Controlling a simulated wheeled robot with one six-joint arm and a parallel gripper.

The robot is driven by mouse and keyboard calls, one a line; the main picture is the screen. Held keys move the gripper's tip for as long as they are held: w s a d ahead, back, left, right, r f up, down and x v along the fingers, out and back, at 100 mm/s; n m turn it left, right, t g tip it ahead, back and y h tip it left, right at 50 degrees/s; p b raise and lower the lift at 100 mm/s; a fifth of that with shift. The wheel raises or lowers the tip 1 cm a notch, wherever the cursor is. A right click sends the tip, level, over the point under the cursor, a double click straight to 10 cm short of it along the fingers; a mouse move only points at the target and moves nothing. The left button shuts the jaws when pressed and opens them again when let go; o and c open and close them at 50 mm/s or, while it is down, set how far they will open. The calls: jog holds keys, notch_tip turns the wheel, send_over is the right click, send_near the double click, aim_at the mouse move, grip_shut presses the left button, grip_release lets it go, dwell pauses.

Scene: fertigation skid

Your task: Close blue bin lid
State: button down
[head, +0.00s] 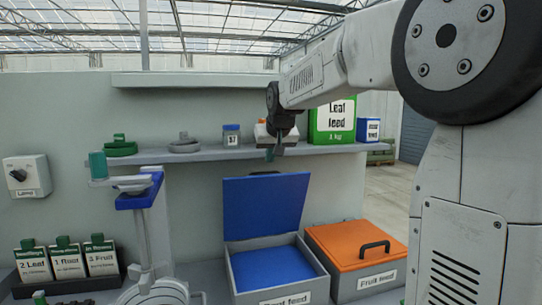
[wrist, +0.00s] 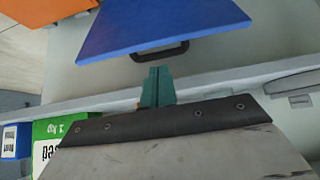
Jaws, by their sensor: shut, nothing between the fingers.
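The blue bin lid (head: 265,207) stands open, nearly upright and tilted back, at the rear of a grey bin (head: 310,268) with blue contents (head: 270,268). In the wrist view the lid (wrist: 160,25) shows its outer face edge-on at the top, with a black handle (wrist: 160,53) on it. My gripper (head: 270,154) is shut and empty, pointing down just above the lid's top edge, in front of the shelf. In the wrist view my gripper's teal fingertips (wrist: 158,75) are close to the handle, with a small gap seen between them.
A shelf (head: 220,154) runs behind, with a green leaf feed box (head: 333,121), a small blue box (head: 369,129) and a blue-lidded jar (head: 231,135). An orange-lidded bin (head: 355,243), closed, stands right of the blue one. A blue-topped stand (head: 140,197) is at left.

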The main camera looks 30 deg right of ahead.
aim_at(268, 175)
jog(key=x, duration=0.6)
jog(key=shift+w+f, duration=0.25)
jog(key=shift+f, duration=0.05)
jog(key=shift+d, duration=0.1)
